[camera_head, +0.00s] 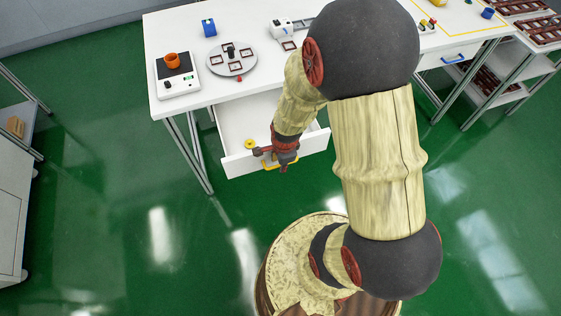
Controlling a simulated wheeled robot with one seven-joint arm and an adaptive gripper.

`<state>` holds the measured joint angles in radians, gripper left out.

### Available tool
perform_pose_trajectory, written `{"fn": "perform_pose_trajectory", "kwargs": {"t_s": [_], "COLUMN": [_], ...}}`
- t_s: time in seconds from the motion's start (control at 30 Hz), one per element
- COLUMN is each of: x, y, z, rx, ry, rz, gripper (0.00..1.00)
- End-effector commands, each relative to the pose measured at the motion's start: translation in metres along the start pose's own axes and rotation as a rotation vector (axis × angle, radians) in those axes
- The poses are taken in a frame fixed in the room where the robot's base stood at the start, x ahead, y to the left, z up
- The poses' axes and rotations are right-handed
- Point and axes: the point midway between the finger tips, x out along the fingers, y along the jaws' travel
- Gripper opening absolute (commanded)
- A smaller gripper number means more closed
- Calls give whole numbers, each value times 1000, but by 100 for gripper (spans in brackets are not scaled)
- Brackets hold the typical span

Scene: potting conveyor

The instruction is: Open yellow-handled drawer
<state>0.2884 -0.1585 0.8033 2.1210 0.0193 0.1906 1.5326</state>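The white drawer (237,118) under the left part of the table is pulled out and its inside shows. Its yellow handle (268,166) is on the front panel, partly hidden behind my gripper. My gripper (283,162) is at the drawer front, right by the handle, pointing down. Its fingers are small and dark, and I cannot tell whether they are closed around the handle. A small yellow round object (249,143) shows inside the drawer near the front.
A blue-handled drawer (454,60) is at the right. A grey cabinet (12,220) stands at the left edge.

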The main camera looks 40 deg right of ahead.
Motion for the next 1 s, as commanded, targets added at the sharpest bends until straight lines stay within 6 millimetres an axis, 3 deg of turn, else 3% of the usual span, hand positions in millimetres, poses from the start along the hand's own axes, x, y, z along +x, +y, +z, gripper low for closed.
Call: {"fn": "perform_pose_trajectory", "kwargs": {"t_s": [0.27,0.7,1.0], "x": [-9,-90,-118], "y": [-1,-1,0], "z": [0,0,0], "rx": [0,0,0], "ry": [0,0,0], "rz": [-3,-5,-1], "gripper": [27,27,27]}}
